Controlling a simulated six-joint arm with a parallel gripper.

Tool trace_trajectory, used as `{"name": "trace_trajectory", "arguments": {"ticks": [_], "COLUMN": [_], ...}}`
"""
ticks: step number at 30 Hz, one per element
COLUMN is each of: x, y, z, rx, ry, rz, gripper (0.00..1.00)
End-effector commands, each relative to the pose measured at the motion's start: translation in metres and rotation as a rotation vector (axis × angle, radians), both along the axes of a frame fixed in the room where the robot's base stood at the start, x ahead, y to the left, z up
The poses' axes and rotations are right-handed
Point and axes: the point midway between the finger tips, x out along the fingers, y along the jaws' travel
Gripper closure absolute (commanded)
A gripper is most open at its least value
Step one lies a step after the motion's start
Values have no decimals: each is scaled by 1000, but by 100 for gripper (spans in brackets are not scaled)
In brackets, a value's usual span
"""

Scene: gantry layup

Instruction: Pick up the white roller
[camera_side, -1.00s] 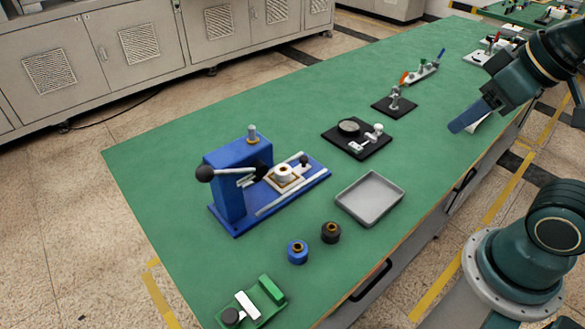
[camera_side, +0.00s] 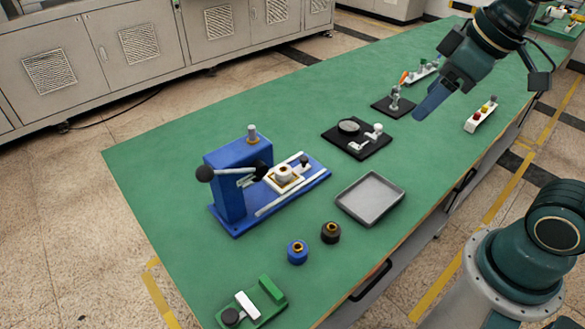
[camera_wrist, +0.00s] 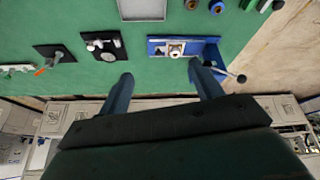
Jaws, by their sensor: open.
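A white bar-shaped piece (camera_side: 247,305), perhaps the white roller, lies on a green holder (camera_side: 270,289) with a black knob at the table's front corner. A white round part (camera_side: 283,174) also sits on the blue press (camera_side: 228,190); I cannot tell for sure which is the roller. The green holder is only partly visible at the top right of the wrist view. My gripper (camera_side: 426,106) is open and empty, above the table's far right part, well away from both. In the wrist view its two fingers (camera_wrist: 163,82) are spread apart.
A grey tray (camera_side: 370,198) lies mid-table. A blue cap (camera_side: 297,252) and a black cap (camera_side: 331,233) stand nearby. A black fixture (camera_side: 357,139), a small black stand (camera_side: 394,105) and a button box (camera_side: 481,114) are farther back. The table's left side is clear.

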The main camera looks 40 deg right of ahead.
Motion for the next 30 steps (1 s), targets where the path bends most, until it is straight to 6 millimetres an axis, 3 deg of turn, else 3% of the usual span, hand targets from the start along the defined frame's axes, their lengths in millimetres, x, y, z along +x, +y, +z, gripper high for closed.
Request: {"name": "trace_trajectory", "arguments": {"ticks": [8, 17, 30], "x": [57, 116, 195], "y": [8, 16, 23], "z": [-8, -31, -92], "rx": [-28, -39, -20], "ry": [45, 74, 89], "rz": [198, 412, 716], "gripper": [35, 35, 35]}}
